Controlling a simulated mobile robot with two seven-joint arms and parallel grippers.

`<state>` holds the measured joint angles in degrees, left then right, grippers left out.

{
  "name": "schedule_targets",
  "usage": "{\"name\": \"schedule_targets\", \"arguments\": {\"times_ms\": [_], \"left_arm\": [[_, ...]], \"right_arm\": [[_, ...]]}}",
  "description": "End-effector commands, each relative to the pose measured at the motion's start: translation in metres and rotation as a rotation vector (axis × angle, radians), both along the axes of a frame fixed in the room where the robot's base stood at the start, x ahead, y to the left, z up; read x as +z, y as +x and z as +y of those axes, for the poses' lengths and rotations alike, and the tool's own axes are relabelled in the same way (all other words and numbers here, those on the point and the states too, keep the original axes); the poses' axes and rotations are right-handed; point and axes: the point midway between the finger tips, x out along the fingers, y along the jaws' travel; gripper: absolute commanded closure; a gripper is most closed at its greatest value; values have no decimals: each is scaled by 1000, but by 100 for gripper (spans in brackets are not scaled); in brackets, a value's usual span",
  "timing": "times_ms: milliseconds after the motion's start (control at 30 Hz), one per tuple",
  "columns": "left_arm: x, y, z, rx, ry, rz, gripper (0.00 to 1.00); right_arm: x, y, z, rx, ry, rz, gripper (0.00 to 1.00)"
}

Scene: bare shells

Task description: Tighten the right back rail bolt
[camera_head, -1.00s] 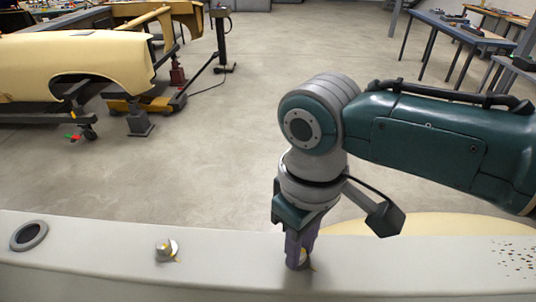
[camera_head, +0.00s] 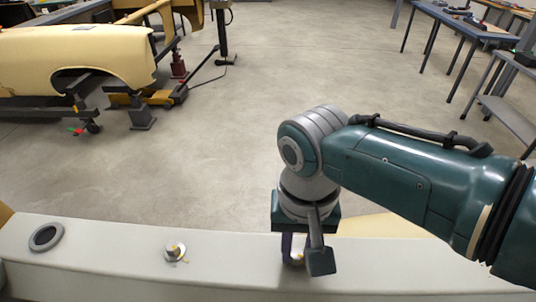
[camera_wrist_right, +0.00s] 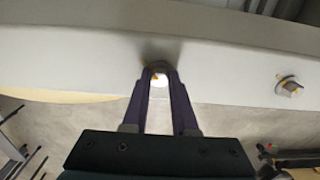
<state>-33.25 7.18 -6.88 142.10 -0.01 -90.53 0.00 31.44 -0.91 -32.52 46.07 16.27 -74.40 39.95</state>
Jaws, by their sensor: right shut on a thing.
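A pale grey rail (camera_head: 110,262) runs across the bottom of the head view. My right gripper (camera_head: 296,258) points down onto it, shut on a small bolt (camera_head: 297,261) with a yellowish mark. The gripper hides most of this bolt. In the right wrist view the two purple-grey fingers (camera_wrist_right: 158,80) close around the bolt (camera_wrist_right: 157,77) at the rail's edge. A second bolt (camera_head: 175,252) with yellow marks stands on the rail to the left, apart from the gripper. It also shows at the right of the wrist view (camera_wrist_right: 287,85). My left gripper is not in view.
A round dark-rimmed hole (camera_head: 46,237) is in the rail at the far left. Beyond lies open concrete floor (camera_head: 230,140). A cream car body (camera_head: 75,60) on stands is at the back left, and a blue-topped table (camera_head: 462,20) at the back right.

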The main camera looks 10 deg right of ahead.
Motion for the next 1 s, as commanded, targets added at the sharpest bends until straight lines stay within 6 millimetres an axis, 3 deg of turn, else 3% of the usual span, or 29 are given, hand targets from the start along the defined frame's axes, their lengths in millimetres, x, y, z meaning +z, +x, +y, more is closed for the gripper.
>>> {"name": "schedule_targets", "arguments": {"times_ms": [700,733,1000], "left_arm": [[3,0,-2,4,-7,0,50],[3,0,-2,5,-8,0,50],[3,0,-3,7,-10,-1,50]], "right_arm": [[1,1,0,-81,1,-3,100],[1,1,0,-81,0,-3,72],[0,1,0,-79,0,-2,44]]}}
